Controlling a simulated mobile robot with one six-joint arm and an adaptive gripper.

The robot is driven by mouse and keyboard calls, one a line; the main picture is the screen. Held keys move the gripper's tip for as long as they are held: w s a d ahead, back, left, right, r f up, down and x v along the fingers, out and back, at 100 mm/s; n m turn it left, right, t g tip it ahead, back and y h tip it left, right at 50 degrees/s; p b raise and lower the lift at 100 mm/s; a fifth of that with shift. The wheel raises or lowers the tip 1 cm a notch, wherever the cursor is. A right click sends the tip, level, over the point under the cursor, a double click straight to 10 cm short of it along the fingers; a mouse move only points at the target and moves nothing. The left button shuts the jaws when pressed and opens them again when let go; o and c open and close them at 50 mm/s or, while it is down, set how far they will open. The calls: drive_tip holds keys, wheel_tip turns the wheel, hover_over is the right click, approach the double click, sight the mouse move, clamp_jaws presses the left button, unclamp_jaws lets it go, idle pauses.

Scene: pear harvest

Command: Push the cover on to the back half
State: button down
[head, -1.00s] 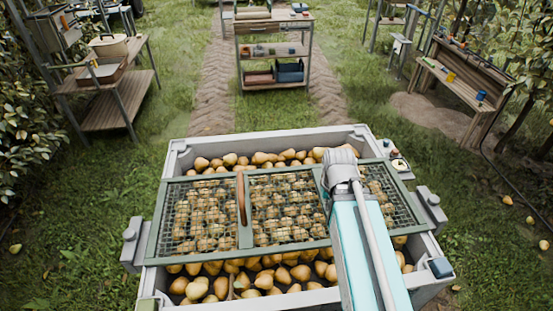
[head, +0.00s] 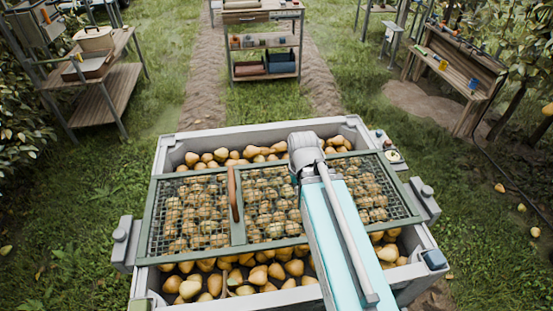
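The cover (head: 239,231) is a green-framed wire mesh panel with a curved brown handle (head: 234,195) on its middle bar. It lies across the middle of a grey crate (head: 230,141) full of pears. Pears show bare in a strip behind the cover and in another strip in front of it. The cover's ends rest on the crate's left and right sides. My arm reaches over the right half of the cover, and its grey joint is right of the handle. My gripper's fingers are hidden, so I cannot see whether they touch the cover.
Grey blocks (head: 122,243) stick out from the crate's sides. A wooden shelf stand (head: 98,78) is at the left, a tool rack (head: 264,50) at the back, and a bench (head: 455,80) at the right. Grass around the crate is mostly clear.

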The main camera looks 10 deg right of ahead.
drive_tip(key=w+f+b, duration=0.7)
drive_tip(key=w, duration=0.9)
drive_tip(key=w+f+b, duration=0.7)
drive_tip(key=w, duration=0.9)
drive_tip(key=w+f+b, duration=0.7)
drive_tip(key=w, duration=1)
drive_tip(key=shift+d, duration=0.15)
drive_tip(key=shift+f, duration=0.25)
wheel_tip(320, 180, down, 10)
drive_tip(key=b, duration=1)
drive_tip(key=shift+r, duration=0.2)
drive_tip(key=shift+s+f, duration=0.15)
drive_tip(key=shift+s, duration=0.15)
drive_tip(key=shift+s+r, duration=0.2)
drive_tip(key=shift+s, duration=1.6)
